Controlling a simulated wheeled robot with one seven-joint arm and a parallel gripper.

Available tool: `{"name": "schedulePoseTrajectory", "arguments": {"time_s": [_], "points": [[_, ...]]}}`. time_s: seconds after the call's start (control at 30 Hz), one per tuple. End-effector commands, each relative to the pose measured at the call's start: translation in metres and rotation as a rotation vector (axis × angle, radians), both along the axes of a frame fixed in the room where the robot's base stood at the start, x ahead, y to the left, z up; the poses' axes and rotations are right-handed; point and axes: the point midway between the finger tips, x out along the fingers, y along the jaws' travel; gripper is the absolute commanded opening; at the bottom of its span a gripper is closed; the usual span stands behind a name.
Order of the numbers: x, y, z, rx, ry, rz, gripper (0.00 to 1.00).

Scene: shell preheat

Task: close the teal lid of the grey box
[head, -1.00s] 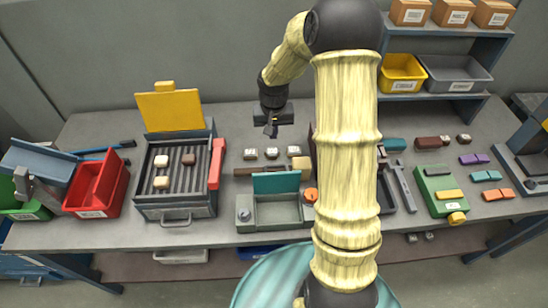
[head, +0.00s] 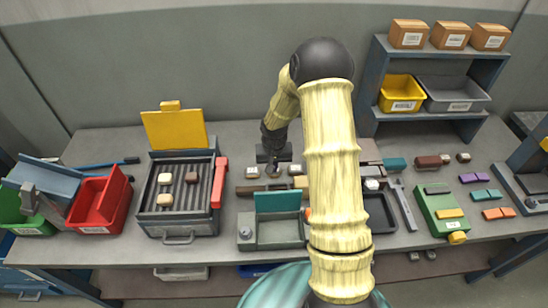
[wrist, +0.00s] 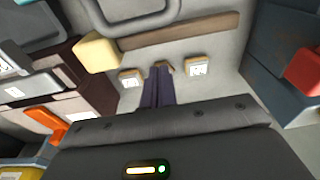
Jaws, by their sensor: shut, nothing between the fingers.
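The grey box (head: 290,233) sits near the front edge of the bench, with a round knob on its left side. Its teal lid (head: 277,201) stands upright at the back edge, so the box is open and its inside shows. My gripper (head: 273,170) is behind the lid, above the row of small labelled blocks, and appears apart from the lid. In the wrist view its dark fingers (wrist: 159,84) are together and hold nothing. My arm covers the area just right of the box.
A brown bar (head: 259,190) lies behind the lid. Labelled blocks (head: 252,172) lie near my gripper. A grill-like box with a raised yellow lid (head: 175,130) and a red handle (head: 219,180) stands to the left. A dark tray (head: 381,212) is at right.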

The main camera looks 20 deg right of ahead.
Motion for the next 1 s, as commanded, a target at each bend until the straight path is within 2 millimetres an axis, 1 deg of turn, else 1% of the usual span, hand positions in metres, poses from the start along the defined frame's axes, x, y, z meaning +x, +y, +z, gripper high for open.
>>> {"name": "schedulePoseTrajectory", "arguments": {"time_s": [0.1,0.17,0.3,0.43,0.57,1.0], "points": [[0.001,0.001,-0.018,0.000,0.003,0.002,0.00],[-0.008,0.003,-0.011,-0.001,0.001,0.005,0.00],[-0.025,0.008,-0.008,-0.002,0.000,0.005,0.00],[-0.034,0.009,-0.007,-0.001,0.000,0.002,0.00],[-0.036,0.009,-0.008,0.000,-0.001,0.001,0.00],[-0.033,0.010,-0.007,-0.005,-0.015,0.003,0.00]]}}
